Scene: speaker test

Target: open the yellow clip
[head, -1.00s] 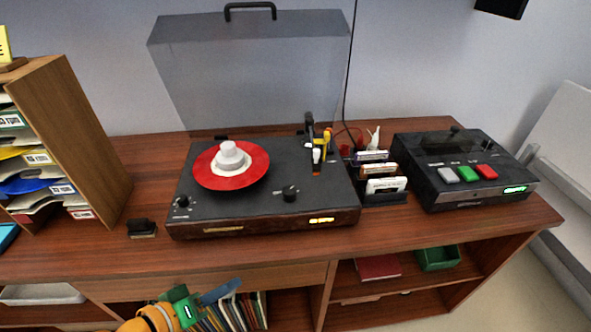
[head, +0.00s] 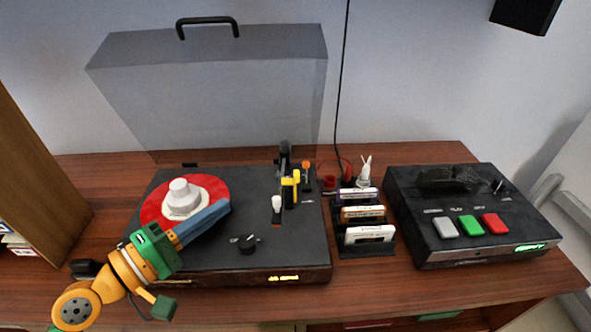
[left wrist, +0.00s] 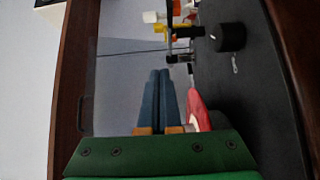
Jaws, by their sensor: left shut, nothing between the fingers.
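The yellow clip (head: 290,188) is on the tonearm assembly at the right side of the turntable (head: 300,247). It also shows near the top of the left wrist view (left wrist: 187,27), where small parts overlap and its state is hard to tell. My left gripper (head: 224,206) has blue fingers and a green body. It is over the front of the red record (head: 153,212), left of the clip and apart from it. In the left wrist view its fingers (left wrist: 159,75) lie together, shut and empty. My right gripper is not in view.
The clear lid (head: 215,85) stands open behind the turntable. A knob (head: 246,243) stands on the deck's front. A cassette rack (head: 368,250) and a tape deck (head: 430,255) stand to the right. A wooden shelf unit (head: 35,170) is at left.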

